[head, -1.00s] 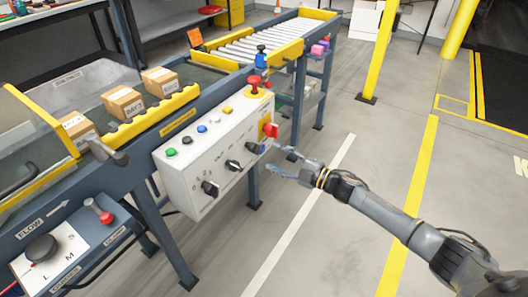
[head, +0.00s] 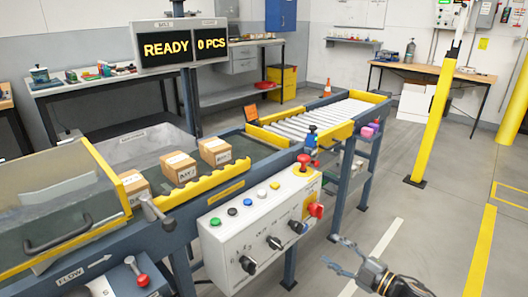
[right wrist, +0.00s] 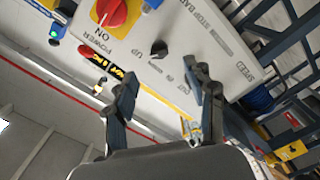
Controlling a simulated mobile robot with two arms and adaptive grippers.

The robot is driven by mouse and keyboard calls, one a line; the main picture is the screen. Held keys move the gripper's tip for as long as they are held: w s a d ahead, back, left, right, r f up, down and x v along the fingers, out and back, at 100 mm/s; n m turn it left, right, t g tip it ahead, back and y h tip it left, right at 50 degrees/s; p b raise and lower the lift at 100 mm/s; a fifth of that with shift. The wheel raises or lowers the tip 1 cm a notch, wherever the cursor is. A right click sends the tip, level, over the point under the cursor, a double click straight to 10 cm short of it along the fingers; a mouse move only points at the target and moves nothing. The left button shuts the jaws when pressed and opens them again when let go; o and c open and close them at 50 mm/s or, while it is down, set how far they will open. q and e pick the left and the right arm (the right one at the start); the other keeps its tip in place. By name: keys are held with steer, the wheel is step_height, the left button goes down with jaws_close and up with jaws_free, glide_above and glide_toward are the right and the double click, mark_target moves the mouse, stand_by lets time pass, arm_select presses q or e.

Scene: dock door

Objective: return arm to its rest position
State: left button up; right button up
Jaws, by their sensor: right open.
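My right gripper (head: 350,256) is open and empty at the lower right in the head view, in front of and below the right end of the white control box (head: 228,249). In the right wrist view its two fingers (right wrist: 163,95) stand apart, with the box face beyond them. The box carries a red rotary switch (head: 316,209) on a yellow plate, black knobs, and coloured buttons. The red switch also shows in the right wrist view (right wrist: 112,12), marked ON and POWER. My left gripper is in neither view.
The conveyor holds several cartons (head: 214,151) beside a yellow toothed rail (head: 188,194). A display (head: 167,49) reads READY and 0 PCS. A roller section (head: 320,120) lies behind. A yellow post (head: 435,120) stands right. The floor (head: 400,215) right of the box is clear.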

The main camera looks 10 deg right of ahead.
steer(key=s+a+f+m+g+h, duration=0.35)
steer(key=s+f+m+h, duration=0.65)
steer(key=f, duration=0.5)
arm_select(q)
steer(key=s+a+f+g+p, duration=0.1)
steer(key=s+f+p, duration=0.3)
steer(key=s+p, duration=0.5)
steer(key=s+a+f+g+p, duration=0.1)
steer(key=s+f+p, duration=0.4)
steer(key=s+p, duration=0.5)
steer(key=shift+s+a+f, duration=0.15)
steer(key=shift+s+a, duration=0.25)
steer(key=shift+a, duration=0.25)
arm_select(e)
steer(key=s+f+m+g, duration=0.2)
steer(key=s+f, duration=0.3)
steer(key=s, duration=0.9)
steer(key=s+f+m+g, duration=0.2)
steer(key=s+f+g, duration=0.2)
steer(key=s, duration=0.9)
steer(key=s+f+m+g, duration=0.2)
steer(key=s+f+g, duration=0.2)
steer(key=s, duration=1)
steer(key=shift+s+a+f, duration=0.15)
steer(key=shift+s+f, duration=0.15)
steer(key=shift+f, duration=1.55)
